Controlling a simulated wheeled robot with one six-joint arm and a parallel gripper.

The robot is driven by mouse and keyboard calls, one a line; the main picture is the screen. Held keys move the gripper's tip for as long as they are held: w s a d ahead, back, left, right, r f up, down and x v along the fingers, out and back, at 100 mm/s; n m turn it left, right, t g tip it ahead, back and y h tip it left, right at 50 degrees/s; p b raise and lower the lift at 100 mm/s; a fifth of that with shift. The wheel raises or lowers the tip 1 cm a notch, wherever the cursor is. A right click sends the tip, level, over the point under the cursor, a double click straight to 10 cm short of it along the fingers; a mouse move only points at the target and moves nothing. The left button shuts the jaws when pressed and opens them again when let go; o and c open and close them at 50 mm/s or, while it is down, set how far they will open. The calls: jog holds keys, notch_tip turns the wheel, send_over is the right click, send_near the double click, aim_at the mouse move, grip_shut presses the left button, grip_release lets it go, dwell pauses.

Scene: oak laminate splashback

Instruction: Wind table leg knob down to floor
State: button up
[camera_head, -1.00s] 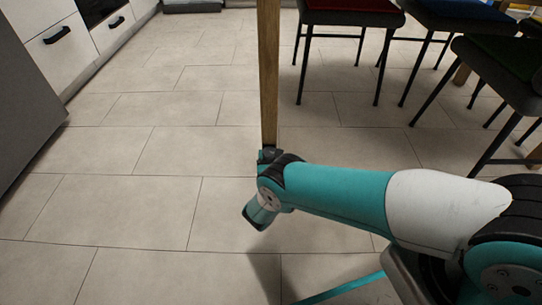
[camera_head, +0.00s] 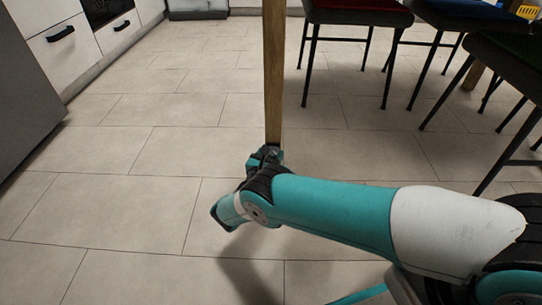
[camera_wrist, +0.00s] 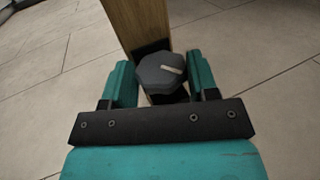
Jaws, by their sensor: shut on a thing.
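The wooden table leg (camera_head: 274,75) stands upright in the middle of the head view and also fills the top of the wrist view (camera_wrist: 138,20). In the head view my gripper (camera_head: 264,157) is at the leg's lower end, where my own wrist hides most of the knob. The gap below the knob is hidden.
Black-legged chairs with coloured seats, such as the red one (camera_head: 358,13), stand at the right and back. White cabinets (camera_head: 58,45) and a dark grey panel (camera_head: 28,95) line the left. The tiled floor (camera_head: 110,210) is clear at left and front.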

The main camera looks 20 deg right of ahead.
jog(key=shift+r, duration=0.25)
jog(key=o, duration=0.9)
jog(key=shift+d, duration=0.1)
jog(key=shift+o, duration=0.2)
jog(key=shift+f, duration=0.1)
